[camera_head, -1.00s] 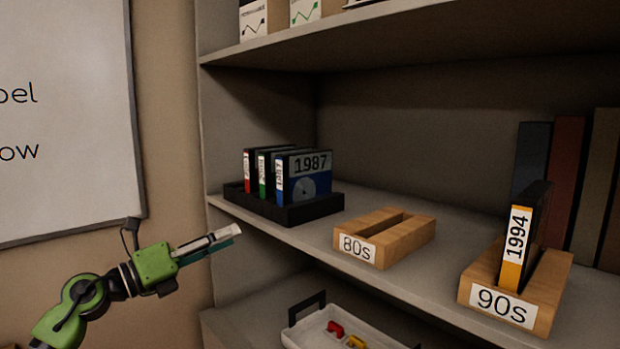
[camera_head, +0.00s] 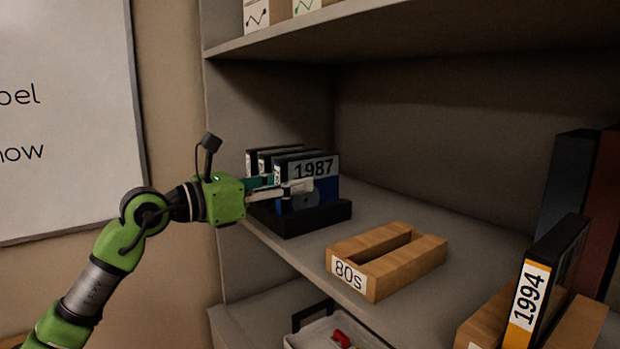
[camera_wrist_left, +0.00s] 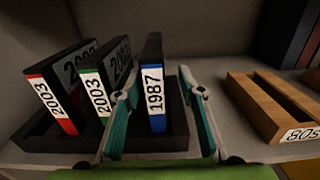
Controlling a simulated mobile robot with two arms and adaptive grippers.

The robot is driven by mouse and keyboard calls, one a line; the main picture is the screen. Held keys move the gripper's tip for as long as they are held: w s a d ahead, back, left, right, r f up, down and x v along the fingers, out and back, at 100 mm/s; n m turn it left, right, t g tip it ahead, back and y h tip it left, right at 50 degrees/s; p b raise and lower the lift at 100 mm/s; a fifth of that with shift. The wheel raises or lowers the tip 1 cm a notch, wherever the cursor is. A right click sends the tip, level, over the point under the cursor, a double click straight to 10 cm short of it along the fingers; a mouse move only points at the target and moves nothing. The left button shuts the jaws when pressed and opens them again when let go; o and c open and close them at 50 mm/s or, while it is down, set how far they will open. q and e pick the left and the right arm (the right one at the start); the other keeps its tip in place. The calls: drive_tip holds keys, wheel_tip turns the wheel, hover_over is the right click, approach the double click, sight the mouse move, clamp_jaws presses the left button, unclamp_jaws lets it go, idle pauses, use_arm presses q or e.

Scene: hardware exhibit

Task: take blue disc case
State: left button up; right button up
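The blue disc case (camera_head: 322,186), marked 1987, stands upright in a black holder (camera_head: 318,217) on the shelf. In the left wrist view the blue case (camera_wrist_left: 153,88) shows its blue-edged 1987 spine, at the right end of the row. My left gripper (camera_head: 290,188) is at the case. In the left wrist view its fingers (camera_wrist_left: 160,93) are open, one on each side of the blue case, with a gap visible on the right side. The left finger lies between it and the green case (camera_wrist_left: 97,90). My right gripper is not in view.
A red-edged 2003 case (camera_wrist_left: 54,105) stands left of the green one. A wooden 80s holder (camera_head: 425,254) is empty on the shelf to the right. A 1994 case (camera_head: 530,295) stands in another wooden holder farther right. The upper shelf (camera_head: 420,50) overhangs.

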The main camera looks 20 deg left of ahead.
sight(315, 174)
use_arm(q)
drive_tip(key=shift+w+d, duration=0.35)
drive_tip(key=shift+w, duration=0.1)
drive_tip(key=shift+w+d, duration=0.1)
drive_tip(key=shift+w, duration=0.05)
drive_tip(key=shift+w+d+r+p, duration=0.25)
drive_tip(key=shift+w+p, duration=0.15)
drive_tip(key=shift+p, duration=0.15)
drive_tip(key=shift+w+d+r+p, duration=0.15)
drive_tip(key=shift+w+r+p, duration=0.1)
drive_tip(key=shift+w+p, duration=0.2)
drive_tip(key=shift+p+x, duration=0.55)
drive_tip(key=shift+x, duration=0.65)
drive_tip(key=shift+w+d+f, duration=0.15)
drive_tip(key=shift+w+f, duration=0.1)
drive_tip(key=shift+w, duration=0.05)
drive_tip(key=shift+w+d, duration=0.1)
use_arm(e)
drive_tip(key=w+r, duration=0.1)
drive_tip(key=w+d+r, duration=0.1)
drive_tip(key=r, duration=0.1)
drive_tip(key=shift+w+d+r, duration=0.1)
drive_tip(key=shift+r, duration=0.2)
use_arm(q)
drive_tip(key=shift+c, duration=0.3)
clamp_jaws()
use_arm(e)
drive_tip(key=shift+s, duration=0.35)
